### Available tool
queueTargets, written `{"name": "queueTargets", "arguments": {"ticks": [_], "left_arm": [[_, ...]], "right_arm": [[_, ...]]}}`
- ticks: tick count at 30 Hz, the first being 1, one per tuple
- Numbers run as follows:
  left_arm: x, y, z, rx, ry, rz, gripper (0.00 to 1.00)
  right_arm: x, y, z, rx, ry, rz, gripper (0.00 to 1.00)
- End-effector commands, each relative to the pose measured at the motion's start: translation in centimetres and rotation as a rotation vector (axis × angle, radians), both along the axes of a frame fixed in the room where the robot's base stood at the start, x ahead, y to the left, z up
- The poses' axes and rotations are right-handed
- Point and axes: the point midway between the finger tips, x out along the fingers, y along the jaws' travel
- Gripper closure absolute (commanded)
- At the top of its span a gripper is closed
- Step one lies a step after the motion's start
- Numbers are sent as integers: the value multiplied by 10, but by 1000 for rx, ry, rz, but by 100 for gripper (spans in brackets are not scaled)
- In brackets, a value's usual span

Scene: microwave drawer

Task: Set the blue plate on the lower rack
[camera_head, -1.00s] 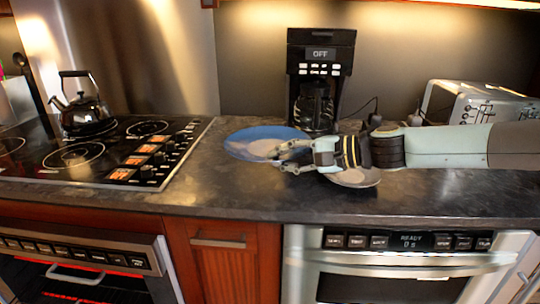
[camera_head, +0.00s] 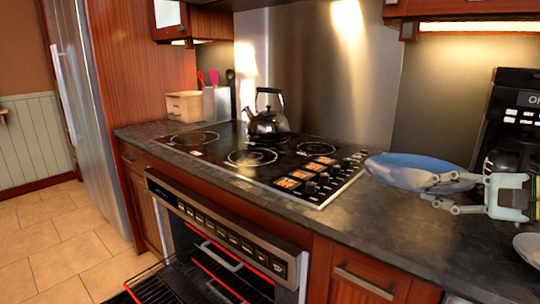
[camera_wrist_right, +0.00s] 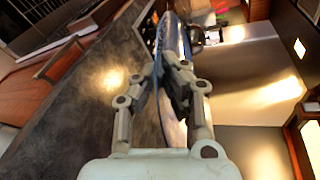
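The blue plate (camera_head: 405,170) is at the right of the head view, over the counter beside the cooktop. My right gripper (camera_head: 445,188) comes in from the right and is shut on the plate's near right rim. In the right wrist view the plate (camera_wrist_right: 177,40) shows nearly edge-on between the fingers (camera_wrist_right: 172,85). I cannot tell how far it is above the counter. Below the cooktop the oven (camera_head: 220,232) is open, with glowing red edges inside. A dark wire rack (camera_head: 160,287) shows at its lower left, partly cut off. My left gripper is not in view.
A black kettle (camera_head: 267,122) stands on the cooktop (camera_head: 250,157). A coffee maker (camera_head: 515,115) stands behind my right gripper. A pale dish (camera_head: 528,246) lies at the right edge. The tiled floor (camera_head: 50,245) at the left is clear.

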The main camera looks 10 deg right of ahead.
Motion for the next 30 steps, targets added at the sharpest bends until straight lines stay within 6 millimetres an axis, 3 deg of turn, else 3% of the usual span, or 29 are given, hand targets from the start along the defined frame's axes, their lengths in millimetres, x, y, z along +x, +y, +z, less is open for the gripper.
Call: {"name": "queueTargets", "arguments": {"ticks": [1,6,9,12,16,30], "left_arm": [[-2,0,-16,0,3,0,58],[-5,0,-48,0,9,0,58],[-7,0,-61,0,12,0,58],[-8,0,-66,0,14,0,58],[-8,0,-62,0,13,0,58],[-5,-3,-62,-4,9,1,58]], "right_arm": [[2,21,2,1,-12,53,100],[-11,95,18,4,-11,249,100],[-25,131,20,5,-8,347,100],[-40,154,17,5,-2,401,100],[-51,159,8,2,3,398,100],[-51,158,5,1,-2,382,100]]}}
